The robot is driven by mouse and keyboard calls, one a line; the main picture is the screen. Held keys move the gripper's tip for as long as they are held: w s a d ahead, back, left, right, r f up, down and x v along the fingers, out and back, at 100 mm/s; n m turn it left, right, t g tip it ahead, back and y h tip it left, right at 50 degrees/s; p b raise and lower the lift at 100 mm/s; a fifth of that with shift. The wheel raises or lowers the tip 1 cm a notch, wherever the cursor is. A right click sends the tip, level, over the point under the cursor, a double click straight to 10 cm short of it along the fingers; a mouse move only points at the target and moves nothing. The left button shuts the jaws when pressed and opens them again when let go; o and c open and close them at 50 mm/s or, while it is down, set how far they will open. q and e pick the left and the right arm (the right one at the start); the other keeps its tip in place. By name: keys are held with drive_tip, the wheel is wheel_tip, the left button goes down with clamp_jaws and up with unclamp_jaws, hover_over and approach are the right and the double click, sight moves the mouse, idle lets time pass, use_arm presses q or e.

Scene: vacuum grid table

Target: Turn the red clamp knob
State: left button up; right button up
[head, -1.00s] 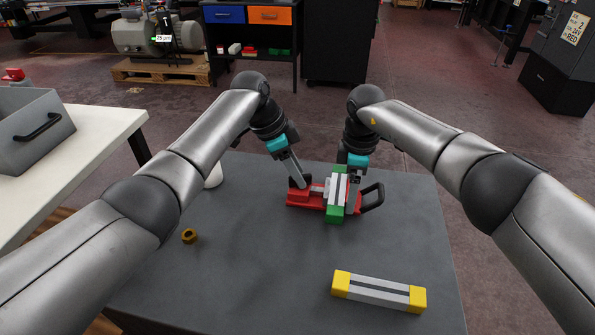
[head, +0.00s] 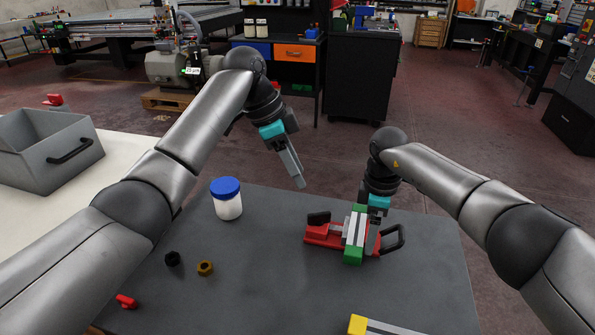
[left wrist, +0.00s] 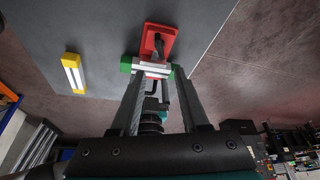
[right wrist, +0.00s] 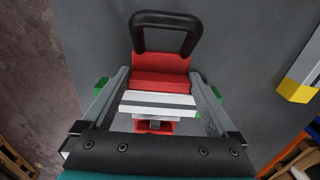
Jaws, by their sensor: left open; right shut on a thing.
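The red clamp (head: 325,237) lies on the dark grey table, with a black knob-like part at its left end and a black loop handle (right wrist: 165,18) at its right. A pale striped bar with green ends (head: 353,256) lies across it. My right gripper (head: 378,212) is shut at the clamp; its fingers straddle the red body and bar, and the exact contact is unclear. My left gripper (head: 299,180) is open and empty, above and apart from the clamp. A small red knob-like piece (head: 126,301) lies at the table's lower left.
A white jar with a blue lid (head: 227,203), a black nut (head: 172,258) and a brass nut (head: 205,267) stand left. A yellow-ended bar (head: 358,325) lies in front. A grey bin (head: 45,150) sits on the white table. The table between jar and clamp is clear.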

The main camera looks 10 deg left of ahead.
sight(319, 213)
use_arm(q)
drive_tip(key=shift+n, duration=0.6)
drive_tip(key=x, duration=1.2)
drive_tip(key=shift+c, duration=0.2)
clamp_jaws()
